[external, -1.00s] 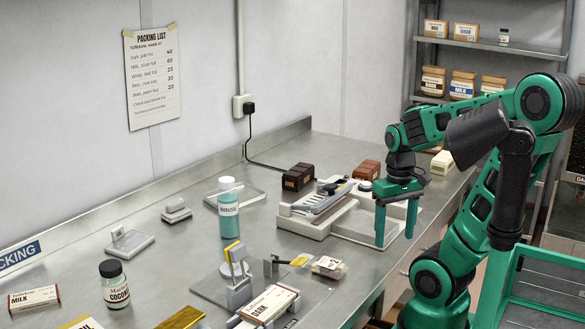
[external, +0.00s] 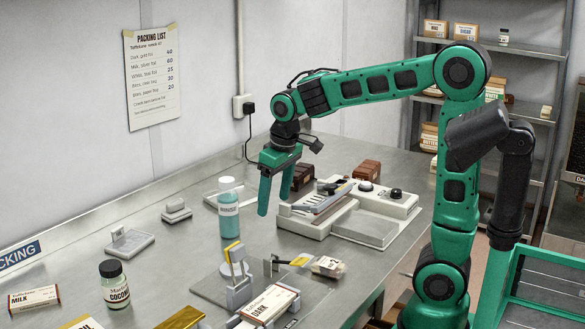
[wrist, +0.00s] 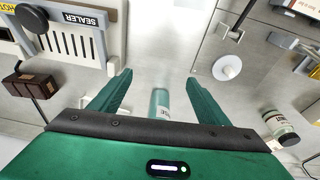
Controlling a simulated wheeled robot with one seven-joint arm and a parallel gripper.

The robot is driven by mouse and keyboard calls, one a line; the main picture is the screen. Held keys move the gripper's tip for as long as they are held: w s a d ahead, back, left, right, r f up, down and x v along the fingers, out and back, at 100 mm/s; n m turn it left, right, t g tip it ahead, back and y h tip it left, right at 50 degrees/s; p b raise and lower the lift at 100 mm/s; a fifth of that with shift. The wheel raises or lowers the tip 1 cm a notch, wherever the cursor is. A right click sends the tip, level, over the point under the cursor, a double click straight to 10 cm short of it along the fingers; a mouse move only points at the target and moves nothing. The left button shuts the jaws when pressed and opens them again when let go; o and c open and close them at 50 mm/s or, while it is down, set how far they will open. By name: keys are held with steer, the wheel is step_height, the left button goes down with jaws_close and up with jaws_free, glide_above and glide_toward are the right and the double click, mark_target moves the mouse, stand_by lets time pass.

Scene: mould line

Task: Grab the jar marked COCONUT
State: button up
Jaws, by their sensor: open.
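The jar marked COCONUT (external: 115,284) stands upright at the front left of the steel bench, with a black lid and a pale body. It also shows in the wrist view (wrist: 279,127) at the lower right, outside the fingers. My gripper (external: 266,200) is open and empty above the bench, well to the right of and behind the jar. A teal bottle with a white cap (external: 228,208) stands just left of my fingers. In the wrist view the bottle (wrist: 160,104) appears between the two fingers, partly hidden by my gripper body.
The sealer (external: 350,212) sits right of my gripper, with dark brown blocks (external: 303,176) behind it. A grey stand with a yellow strip (external: 237,275) and a DARK bar (external: 268,303) lie right of the jar. A MILK bar (external: 34,298) lies left of it.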

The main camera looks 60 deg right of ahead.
steer(key=w+a+n, duration=0.1)
steer(key=w+a, duration=0.2)
steer(key=a, duration=0.4)
steer(key=w+a+n+t+y, duration=0.1)
steer(key=w+a+n, duration=0.15)
steer(key=a, duration=0.35)
steer(key=w+a+n, duration=0.1)
steer(key=w+a, duration=0.3)
steer(key=a, duration=0.3)
steer(key=n+y, duration=0.2)
steer(key=n, duration=0.1)
glide_toward(114, 286)
steer(key=shift+w+d+f, duration=0.85)
steer(key=shift+w+d, duration=0.05)
steer(key=shift+w, duration=0.15)
steer(key=shift+a+f, duration=0.15)
steer(key=shift+a, duration=0.1)
steer(key=x, duration=1)
steer(key=shift+w+d+f, duration=0.1)
steer(key=shift+w+f, duration=0.1)
steer(key=shift+w, duration=0.1)
steer(key=shift+r, duration=0.1)
steer(key=c, duration=1.3)
steer(key=shift+c, duration=0.2)
